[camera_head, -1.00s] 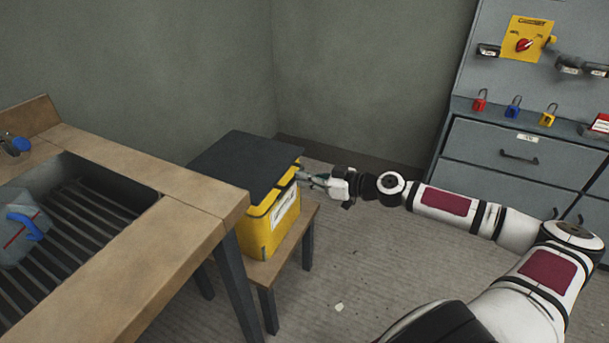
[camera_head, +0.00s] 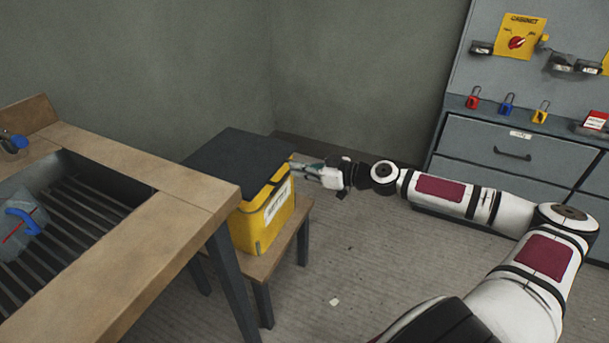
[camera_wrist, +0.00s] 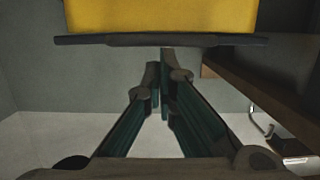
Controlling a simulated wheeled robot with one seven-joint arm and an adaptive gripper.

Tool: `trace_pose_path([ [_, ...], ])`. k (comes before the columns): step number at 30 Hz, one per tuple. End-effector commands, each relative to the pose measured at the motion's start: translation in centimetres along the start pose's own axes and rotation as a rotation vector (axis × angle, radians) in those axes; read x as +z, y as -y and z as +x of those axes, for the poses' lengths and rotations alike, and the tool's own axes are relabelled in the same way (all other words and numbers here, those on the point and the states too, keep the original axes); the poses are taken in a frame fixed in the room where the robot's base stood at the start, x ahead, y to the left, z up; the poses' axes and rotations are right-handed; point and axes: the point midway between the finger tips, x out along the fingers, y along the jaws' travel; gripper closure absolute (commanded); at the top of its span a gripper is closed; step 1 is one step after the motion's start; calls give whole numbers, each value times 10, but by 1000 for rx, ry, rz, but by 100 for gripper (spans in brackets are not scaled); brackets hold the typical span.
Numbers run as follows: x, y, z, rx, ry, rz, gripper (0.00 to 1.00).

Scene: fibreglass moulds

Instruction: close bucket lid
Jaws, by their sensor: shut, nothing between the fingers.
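The yellow bucket (camera_head: 264,222) is a box-shaped container with a white label, standing on a low wooden stool. Its dark flat lid (camera_head: 235,160) lies over its top, and I see no clear gap along the visible front edge. My gripper (camera_head: 293,165) is at the lid's right edge, with its fingers close together and nothing between them. In the wrist view the shut fingers (camera_wrist: 160,70) point at the dark lid edge (camera_wrist: 160,40), with the yellow bucket wall (camera_wrist: 160,15) beyond it. I cannot tell whether the fingertips touch the lid.
A wooden bench (camera_head: 185,215) with a sunken grate stands close at the left of the bucket. The stool (camera_head: 285,255) carries the bucket. A grey drawer cabinet (camera_head: 510,165) with padlocks is at the right. The floor between is mostly clear.

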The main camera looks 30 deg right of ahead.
Motion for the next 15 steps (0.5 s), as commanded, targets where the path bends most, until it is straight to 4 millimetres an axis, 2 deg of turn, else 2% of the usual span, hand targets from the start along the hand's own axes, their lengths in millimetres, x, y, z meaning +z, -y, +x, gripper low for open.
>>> trace_pose_path([
  [1, -13, 0, 2, -2, -1, -4, 100],
  [3, 3, -2, -5, 4, -3, 4, 100],
  [15, 64, -2, -39, 4, -5, 2, 100],
])
